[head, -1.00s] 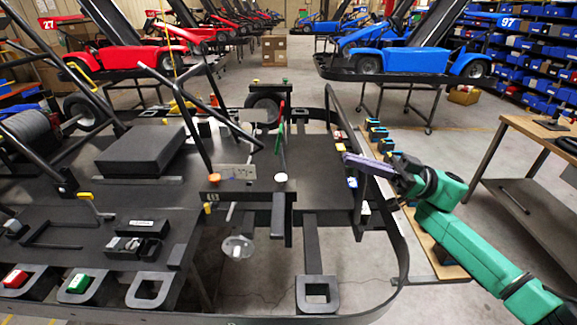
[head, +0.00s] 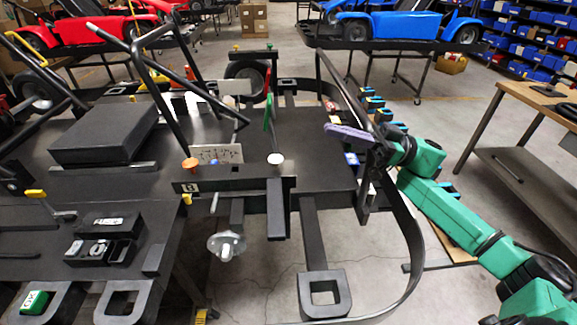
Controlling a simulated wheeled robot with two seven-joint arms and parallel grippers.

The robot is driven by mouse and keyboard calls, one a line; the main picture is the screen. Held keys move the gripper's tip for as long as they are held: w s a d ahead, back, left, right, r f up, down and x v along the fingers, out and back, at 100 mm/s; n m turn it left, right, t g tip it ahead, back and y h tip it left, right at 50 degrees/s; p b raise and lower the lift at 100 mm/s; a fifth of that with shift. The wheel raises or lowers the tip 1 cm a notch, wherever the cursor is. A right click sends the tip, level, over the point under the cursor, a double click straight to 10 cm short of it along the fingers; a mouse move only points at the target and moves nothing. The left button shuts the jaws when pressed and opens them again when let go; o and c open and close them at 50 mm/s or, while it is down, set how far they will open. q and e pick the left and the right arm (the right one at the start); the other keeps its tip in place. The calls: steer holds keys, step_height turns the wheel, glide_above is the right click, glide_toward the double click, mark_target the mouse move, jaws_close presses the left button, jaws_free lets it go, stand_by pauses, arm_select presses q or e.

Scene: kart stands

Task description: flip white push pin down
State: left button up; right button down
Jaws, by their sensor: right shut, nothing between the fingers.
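The white push pin (head: 275,158) shows as a round white cap standing up at the front edge of the black kart stand (head: 310,165), near the middle of the head view. An orange push pin (head: 189,164) stands to its left. My right gripper (head: 332,128) reaches in from the right, with its purple fingers pointing left. It is shut and empty, to the right of the white pin and apart from it. My left gripper is not in view.
A curved black bumper rail (head: 412,235) runs around the right side of the stand, close to my right arm. A wooden workbench (head: 530,105) stands at the right. Small blue-and-yellow parts (head: 372,103) line the area behind my gripper. Open floor lies between.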

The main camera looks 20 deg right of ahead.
arm_select(q)
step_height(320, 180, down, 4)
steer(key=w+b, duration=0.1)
steer(key=b, duration=0.2)
arm_select(e)
step_height(320, 180, down, 4)
steer(key=f, duration=0.1)
step_height(320, 180, up, 5)
steer(key=p, duration=0.5)
glide_above(288, 167)
steer(key=shift+a, duration=0.1)
step_height(288, 167, down, 4)
steer(key=shift+f+p, duration=0.15)
steer(key=shift+p, duration=0.35)
steer(key=shift+f, duration=0.3)
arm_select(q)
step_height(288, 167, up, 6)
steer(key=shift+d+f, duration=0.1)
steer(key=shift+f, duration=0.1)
